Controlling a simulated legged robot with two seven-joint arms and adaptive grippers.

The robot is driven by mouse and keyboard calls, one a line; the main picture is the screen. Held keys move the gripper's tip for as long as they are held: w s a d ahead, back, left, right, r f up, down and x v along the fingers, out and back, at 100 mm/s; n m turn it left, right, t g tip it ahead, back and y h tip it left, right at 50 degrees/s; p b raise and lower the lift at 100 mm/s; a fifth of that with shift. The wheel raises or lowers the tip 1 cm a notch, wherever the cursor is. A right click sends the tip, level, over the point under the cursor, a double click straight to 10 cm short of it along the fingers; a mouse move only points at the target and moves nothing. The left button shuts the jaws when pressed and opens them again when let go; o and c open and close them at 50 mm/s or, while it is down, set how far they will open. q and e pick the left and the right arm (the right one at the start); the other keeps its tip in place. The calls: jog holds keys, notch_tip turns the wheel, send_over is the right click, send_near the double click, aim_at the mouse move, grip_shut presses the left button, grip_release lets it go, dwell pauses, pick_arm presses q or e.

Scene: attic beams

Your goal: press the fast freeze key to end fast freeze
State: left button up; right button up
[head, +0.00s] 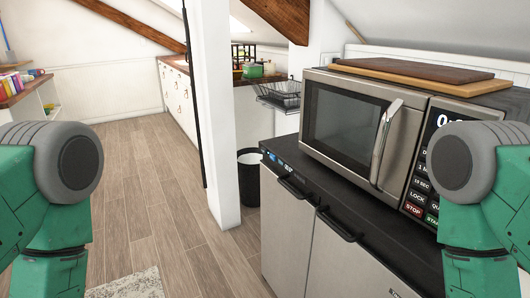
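A low two-door steel freezer cabinet (292,222) with a black top stands at centre right. A small control strip with a blue lit display (272,157) sits on its black upper front edge, at the far left corner. Tiny marks show beside the display, but they are too small for me to tell which is the fast freeze key. Parts of my green and grey arms show at the left and right picture edges. Neither of my grippers is in view.
A microwave (345,125) with its own keypad stands on the cabinet, with wooden boards (410,72) on top. A white post (217,120) and a black bin (249,178) stand left of the cabinet. The wooden floor (150,215) in front is mostly clear; a pale rug (130,286) lies there.

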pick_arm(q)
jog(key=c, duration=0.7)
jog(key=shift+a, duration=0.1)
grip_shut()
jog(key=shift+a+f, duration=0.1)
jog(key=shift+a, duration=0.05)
